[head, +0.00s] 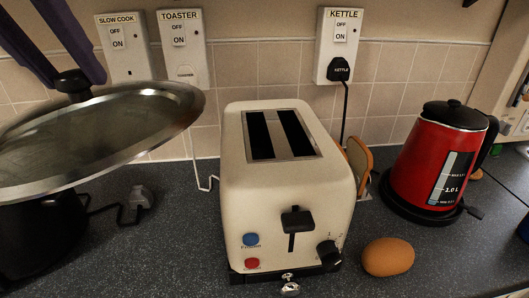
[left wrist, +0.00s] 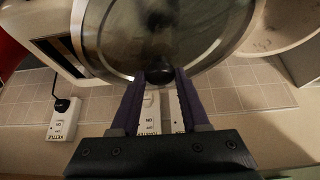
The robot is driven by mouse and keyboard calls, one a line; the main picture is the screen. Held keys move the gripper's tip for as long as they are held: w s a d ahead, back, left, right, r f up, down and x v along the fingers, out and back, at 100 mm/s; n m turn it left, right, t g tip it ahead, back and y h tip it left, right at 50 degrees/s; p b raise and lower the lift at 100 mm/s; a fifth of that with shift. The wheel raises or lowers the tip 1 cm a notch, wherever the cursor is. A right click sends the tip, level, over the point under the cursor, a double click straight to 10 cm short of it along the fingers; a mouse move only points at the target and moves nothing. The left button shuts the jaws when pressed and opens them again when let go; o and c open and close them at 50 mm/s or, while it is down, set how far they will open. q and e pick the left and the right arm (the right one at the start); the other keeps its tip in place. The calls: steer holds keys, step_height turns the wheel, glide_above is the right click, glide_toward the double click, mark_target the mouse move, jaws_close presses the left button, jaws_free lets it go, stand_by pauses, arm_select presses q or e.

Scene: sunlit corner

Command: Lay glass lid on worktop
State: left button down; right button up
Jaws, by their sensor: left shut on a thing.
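The glass lid (head: 110,125) is a round, see-through disc with a metal rim and a black knob, in the air at the left of the head view. It looks somewhat tilted and hangs above a black pot-like body (head: 40,240), which it partly hides. My left gripper (head: 73,82), with purple fingers, is shut on the lid's knob from above. In the left wrist view the lid (left wrist: 190,35) spans the top middle, its knob between the fingertips (left wrist: 160,78). The dark speckled worktop (head: 120,265) lies below. My right gripper is in neither view.
A cream toaster (head: 240,195) stands right of the lid, close to its rim in the picture. An egg (head: 388,257) lies at its front right. A red kettle (head: 415,170) stands farther right. A grey plug and cable (head: 138,198) lie behind the pot.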

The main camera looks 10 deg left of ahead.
mark_target(72, 108)
arm_select(q)
step_height(72, 108, down, 6)
steer(key=b, duration=0.3)
steer(key=shift+f+b, duration=1.5)
steer(key=shift+f, duration=9.35)
steer(key=shift+f, duration=0.2)
steer(key=shift+c, duration=2)
jaws_free()
